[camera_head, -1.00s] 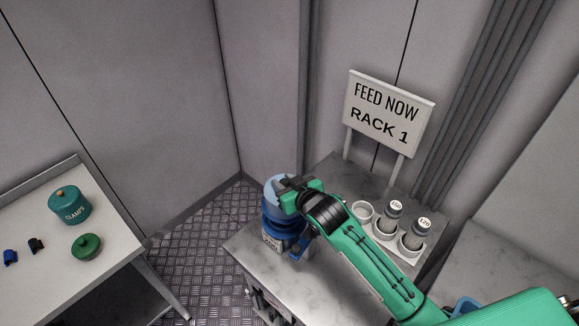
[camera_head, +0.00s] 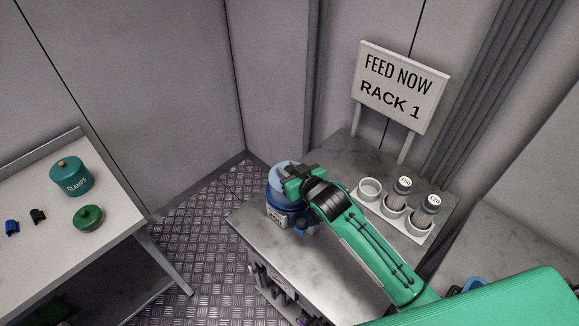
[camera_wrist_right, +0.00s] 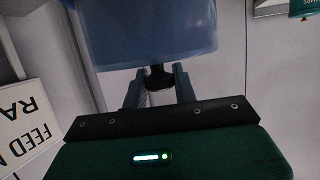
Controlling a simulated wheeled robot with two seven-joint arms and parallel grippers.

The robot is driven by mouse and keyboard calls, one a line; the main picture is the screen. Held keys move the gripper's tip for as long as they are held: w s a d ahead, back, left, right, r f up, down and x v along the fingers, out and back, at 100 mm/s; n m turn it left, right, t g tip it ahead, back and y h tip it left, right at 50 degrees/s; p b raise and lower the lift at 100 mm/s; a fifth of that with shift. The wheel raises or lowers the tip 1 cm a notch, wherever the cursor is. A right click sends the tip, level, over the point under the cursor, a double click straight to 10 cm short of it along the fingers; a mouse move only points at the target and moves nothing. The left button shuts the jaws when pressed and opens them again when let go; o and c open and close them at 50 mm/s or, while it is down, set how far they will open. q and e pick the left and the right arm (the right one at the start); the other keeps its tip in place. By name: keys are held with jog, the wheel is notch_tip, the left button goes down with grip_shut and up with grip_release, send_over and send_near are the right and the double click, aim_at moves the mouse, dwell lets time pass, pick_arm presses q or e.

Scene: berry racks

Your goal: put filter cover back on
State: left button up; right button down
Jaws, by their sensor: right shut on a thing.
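The filter cover (camera_head: 282,172) is a pale blue, see-through dome. It is over the dark blue filter housing (camera_head: 286,208) with a white label at the bench's far left end. My right gripper (camera_head: 292,183) is at the cover's top. In the right wrist view the cover (camera_wrist_right: 150,35) fills the top, and its black knob (camera_wrist_right: 159,77) sits between the two fingers of my right gripper (camera_wrist_right: 159,88), shut on it. I cannot tell whether the cover rests on the housing or hangs just above it. My left gripper is out of view.
A grey bench (camera_head: 290,255) carries a white rack (camera_head: 412,231) with two capped bottles and one empty cup. A "FEED NOW RACK 1" sign (camera_head: 402,88) stands behind.

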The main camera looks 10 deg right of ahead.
jog(key=shift+f, duration=0.25)
jog(key=shift+f, duration=0.3)
dwell(0.4)
jog(key=c, duration=1)
grip_release()
jog(key=shift+c, duration=0.2)
jog(key=shift+s, duration=0.1)
jog(key=b+v, duration=0.3)
jog(key=v, duration=1)
jog(key=shift+s, duration=0.35)
